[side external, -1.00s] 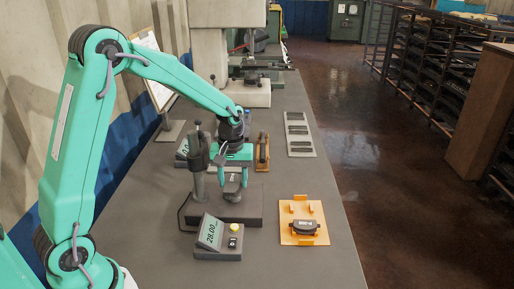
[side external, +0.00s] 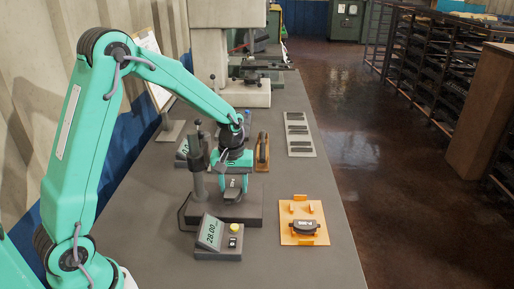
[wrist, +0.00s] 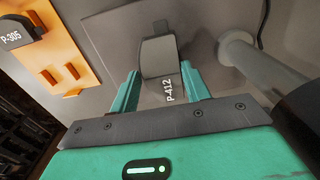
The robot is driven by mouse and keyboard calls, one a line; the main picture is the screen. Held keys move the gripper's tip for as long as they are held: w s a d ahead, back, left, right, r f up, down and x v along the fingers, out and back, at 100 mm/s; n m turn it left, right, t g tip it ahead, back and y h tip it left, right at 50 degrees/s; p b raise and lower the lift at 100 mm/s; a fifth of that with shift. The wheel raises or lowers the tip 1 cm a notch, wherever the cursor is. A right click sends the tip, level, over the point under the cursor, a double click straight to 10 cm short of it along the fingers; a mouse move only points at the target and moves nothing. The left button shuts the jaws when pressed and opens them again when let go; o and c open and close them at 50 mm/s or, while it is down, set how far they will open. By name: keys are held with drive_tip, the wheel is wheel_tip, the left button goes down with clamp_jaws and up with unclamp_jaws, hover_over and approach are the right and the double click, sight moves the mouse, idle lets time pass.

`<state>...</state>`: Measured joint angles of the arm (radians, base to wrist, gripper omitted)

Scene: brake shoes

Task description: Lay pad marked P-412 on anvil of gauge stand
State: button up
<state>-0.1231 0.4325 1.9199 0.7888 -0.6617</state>
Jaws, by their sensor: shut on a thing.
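My gripper (side external: 233,182) is over the gauge stand, its teal fingers shut on the sides of the pad marked P-412 (wrist: 169,91). In the wrist view the fingers of my gripper (wrist: 161,73) flank the dark pad, and its white label faces the camera. The gauge stand (side external: 247,209) has a dark base and an upright post (side external: 198,183) left of my gripper. The anvil is mostly hidden behind the pad and fingers. I cannot tell whether the pad touches it.
An orange fixture (side external: 288,237) to the right holds a pad marked P-305 (wrist: 14,37). A readout box (side external: 209,232) showing 28.00 stands in front of the stand. A grey tray (side external: 301,154) of dark pads and an orange-brown holder (side external: 262,152) are behind. The bench front right is clear.

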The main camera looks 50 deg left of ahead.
drive_tip(key=shift+f, duration=0.35)
idle(0.3)
drive_tip(key=o, duration=1.2)
drive_tip(key=shift+r, duration=3.9)
